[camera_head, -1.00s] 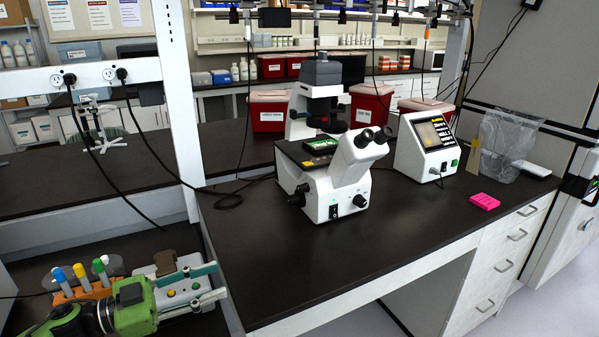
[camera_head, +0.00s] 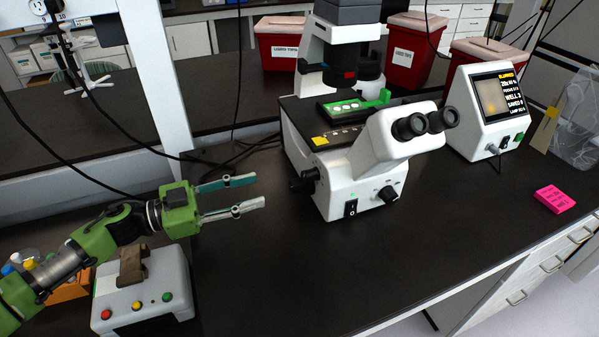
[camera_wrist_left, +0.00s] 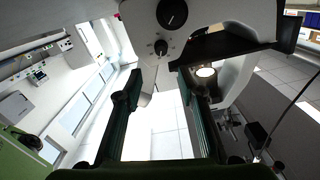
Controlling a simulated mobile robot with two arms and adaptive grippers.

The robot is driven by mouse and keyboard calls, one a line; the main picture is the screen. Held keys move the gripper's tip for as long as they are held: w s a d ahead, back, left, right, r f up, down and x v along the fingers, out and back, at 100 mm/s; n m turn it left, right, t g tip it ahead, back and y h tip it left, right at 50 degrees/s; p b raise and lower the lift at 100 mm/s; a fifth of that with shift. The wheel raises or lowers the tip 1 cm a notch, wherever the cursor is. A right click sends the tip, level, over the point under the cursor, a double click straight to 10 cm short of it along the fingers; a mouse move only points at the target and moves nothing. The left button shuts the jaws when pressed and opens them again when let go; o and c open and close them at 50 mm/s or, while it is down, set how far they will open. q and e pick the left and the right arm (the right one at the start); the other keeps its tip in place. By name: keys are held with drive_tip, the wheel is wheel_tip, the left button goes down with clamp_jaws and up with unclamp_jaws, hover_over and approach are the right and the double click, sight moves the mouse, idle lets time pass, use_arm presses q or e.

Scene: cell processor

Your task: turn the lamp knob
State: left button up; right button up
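The white microscope (camera_head: 350,170) stands on the dark bench. A black knob (camera_head: 388,194) with white marks around it is on its front, right of the power switch (camera_head: 351,208). Another black knob (camera_head: 303,181) sticks out on its left side. My left gripper (camera_head: 255,191) is open and empty, left of the microscope and pointing at it, with a gap between. In the left wrist view its teal fingers (camera_wrist_left: 160,75) are spread; a large dark knob (camera_wrist_left: 172,14) and a smaller one (camera_wrist_left: 161,47) show above them. I cannot tell which is the lamp knob. My right gripper is not visible.
A screen unit (camera_head: 490,110) with a small text readout stands right of the microscope. A grey box with coloured buttons (camera_head: 145,290) is below my left arm. A pink block (camera_head: 554,199) lies at the right. The bench in front of the microscope is clear.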

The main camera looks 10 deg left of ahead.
sight(304, 177)
use_arm(q)
drive_tip(key=p+x, duration=0.3)
drive_tip(key=x, duration=0.8)
drive_tip(key=shift+w+d, duration=0.1)
drive_tip(key=shift+w, duration=0.15)
drive_tip(key=shift+w+d, duration=0.15)
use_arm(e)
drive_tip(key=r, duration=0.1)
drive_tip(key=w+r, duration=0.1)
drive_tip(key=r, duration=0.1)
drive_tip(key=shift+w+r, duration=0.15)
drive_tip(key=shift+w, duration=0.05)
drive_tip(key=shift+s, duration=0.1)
use_arm(q)
clamp_jaws()
